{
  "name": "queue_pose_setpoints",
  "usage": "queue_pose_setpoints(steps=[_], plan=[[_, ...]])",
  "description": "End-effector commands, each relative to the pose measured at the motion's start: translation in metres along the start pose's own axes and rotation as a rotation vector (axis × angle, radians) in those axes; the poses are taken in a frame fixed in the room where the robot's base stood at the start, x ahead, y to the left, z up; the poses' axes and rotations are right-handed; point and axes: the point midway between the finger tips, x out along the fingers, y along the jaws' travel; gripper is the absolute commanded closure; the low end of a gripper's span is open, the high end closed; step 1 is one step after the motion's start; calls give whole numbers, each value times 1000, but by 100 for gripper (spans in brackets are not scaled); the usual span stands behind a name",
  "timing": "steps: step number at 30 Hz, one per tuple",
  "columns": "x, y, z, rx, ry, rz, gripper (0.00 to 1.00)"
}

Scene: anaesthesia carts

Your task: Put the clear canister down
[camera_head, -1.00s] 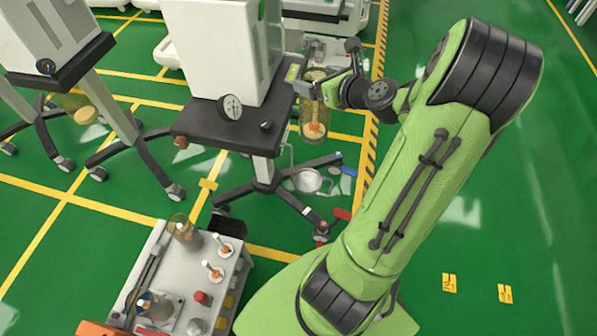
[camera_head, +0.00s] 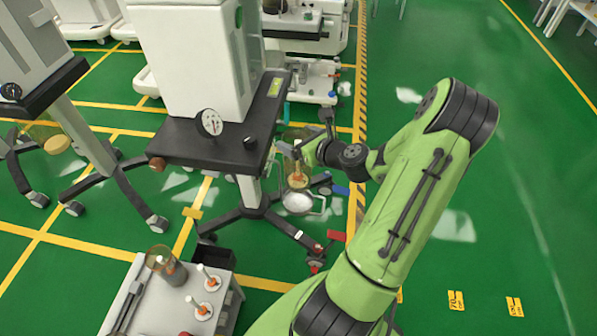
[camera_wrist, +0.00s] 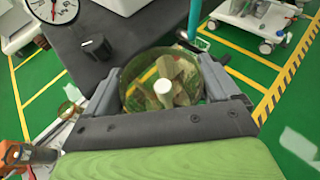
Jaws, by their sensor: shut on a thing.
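The clear canister (camera_head: 297,172) is a see-through, yellowish cylinder with a white and orange stem inside. My gripper (camera_head: 299,150) is shut on its upper part and holds it roughly upright beside the right edge of the cart's dark shelf (camera_head: 215,150). In the wrist view the canister (camera_wrist: 132,88) sits between the two fingers of my gripper (camera_wrist: 165,88), seen from above into its open top. In the head view a round, pale holder (camera_head: 302,208) on the cart shows just below the canister. I cannot tell whether they touch.
A second clear canister (camera_head: 160,258) stands on a grey trolley (camera_head: 135,290) at the lower left, near white-and-orange pieces. The cart's dark legs (camera_head: 285,225) spread below the holder. Another cart (camera_head: 40,85) stands at the left. Green floor is free at the right.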

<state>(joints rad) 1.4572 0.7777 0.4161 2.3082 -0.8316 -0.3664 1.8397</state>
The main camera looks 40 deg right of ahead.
Motion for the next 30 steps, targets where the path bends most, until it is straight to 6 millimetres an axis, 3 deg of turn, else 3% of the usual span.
queue_pose_setpoints(steps=[1,6,12,18,29,30], plan=[[6,0,-16,5,-2,1,75],[19,0,-46,4,-4,1,75],[26,0,-63,2,-4,-1,75],[38,0,-95,4,-3,0,75],[40,0,-98,0,-3,0,75],[39,0,-98,0,-1,-1,6]])
